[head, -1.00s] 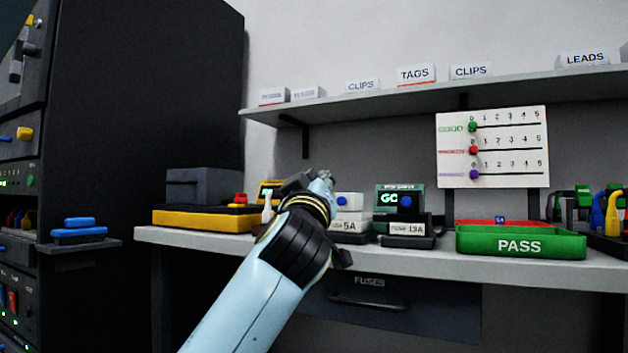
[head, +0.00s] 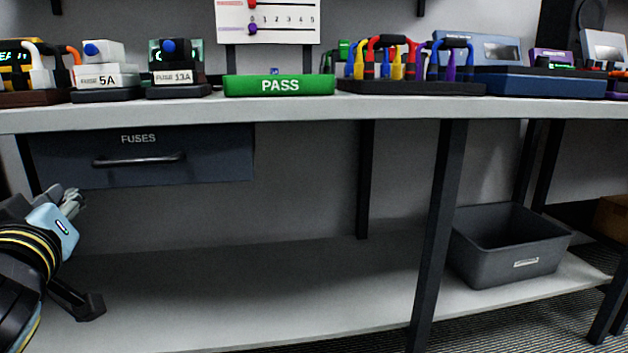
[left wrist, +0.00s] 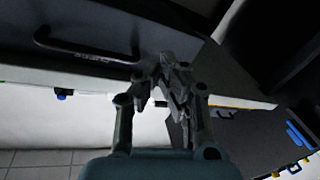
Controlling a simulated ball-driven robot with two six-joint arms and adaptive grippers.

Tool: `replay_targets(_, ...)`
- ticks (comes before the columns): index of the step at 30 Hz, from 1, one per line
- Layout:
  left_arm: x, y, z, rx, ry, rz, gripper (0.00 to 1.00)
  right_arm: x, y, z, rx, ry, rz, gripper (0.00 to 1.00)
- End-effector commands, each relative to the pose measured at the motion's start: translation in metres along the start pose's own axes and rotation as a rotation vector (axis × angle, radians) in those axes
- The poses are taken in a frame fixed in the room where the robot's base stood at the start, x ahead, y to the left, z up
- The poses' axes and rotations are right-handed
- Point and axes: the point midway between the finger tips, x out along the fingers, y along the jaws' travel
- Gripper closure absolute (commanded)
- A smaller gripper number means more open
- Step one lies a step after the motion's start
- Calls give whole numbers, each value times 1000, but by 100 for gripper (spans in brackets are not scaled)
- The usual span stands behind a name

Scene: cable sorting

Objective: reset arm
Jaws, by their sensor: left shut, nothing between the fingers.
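My left gripper (head: 72,200) is at the left edge of the head view, below the bench top and in front of the lower part of the FUSES drawer (head: 215,168). It is shut and empty. In the left wrist view its fingers (left wrist: 170,82) are together at the centre, with the drawer's dark handle (left wrist: 85,52) at the upper left, apart from them. My right gripper is in neither view.
The bench top (head: 300,111) carries a green PASS tray (head: 240,86), fuse boxes and a rack of coloured cables (head: 410,88). A lower shelf (head: 250,290) is mostly clear. A grey bin (head: 505,262) stands on its right part. A dark table leg (head: 438,230) stands before it.

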Motion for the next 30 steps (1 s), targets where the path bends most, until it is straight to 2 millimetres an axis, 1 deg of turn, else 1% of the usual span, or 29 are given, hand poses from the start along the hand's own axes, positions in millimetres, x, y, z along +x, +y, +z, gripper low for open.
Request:
replay_targets(1,-15,-23,38,43,-113,-41,100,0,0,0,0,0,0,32)
replay_targets(2,-25,-36,58,69,-179,-64,100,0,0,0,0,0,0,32)
replay_targets(3,-39,-52,83,106,-268,-92,100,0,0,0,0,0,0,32)
replay_targets(5,-64,-78,120,168,-407,-131,100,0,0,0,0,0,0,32)
replay_targets(6,-83,-94,143,212,-503,-151,100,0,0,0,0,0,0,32)
replay_targets(8,-114,-116,174,278,-646,-170,100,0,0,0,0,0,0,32)
replay_targets(9,-135,-128,191,320,-738,-176,100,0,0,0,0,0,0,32)
replay_targets(11,-165,-144,213,380,-869,-172,100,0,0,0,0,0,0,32)
replay_targets(12,-184,-153,225,417,-950,-162,100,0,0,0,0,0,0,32)
replay_targets(14,-213,-163,242,468,-1071,-136,100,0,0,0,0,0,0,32)
replay_targets(15,-231,-168,251,502,-1149,-110,100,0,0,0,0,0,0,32)
replay_targets(17,-258,-172,263,554,-1269,-49,100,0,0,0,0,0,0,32)
replay_targets(18,-269,-170,269,584,-1331,3,100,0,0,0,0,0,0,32)
replay_targets(21,-291,-168,276,680,-1446,140,100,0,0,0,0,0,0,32)
replay_targets(22,-292,-169,276,729,-1452,178,100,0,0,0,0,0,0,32)
replay_targets(23,-291,-171,277,720,-1449,165,100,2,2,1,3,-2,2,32)
replay_targets(27,-294,-188,295,717,-1450,148,100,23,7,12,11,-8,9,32)
replay_targets(30,-300,-202,308,716,-1454,137,100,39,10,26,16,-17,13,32)
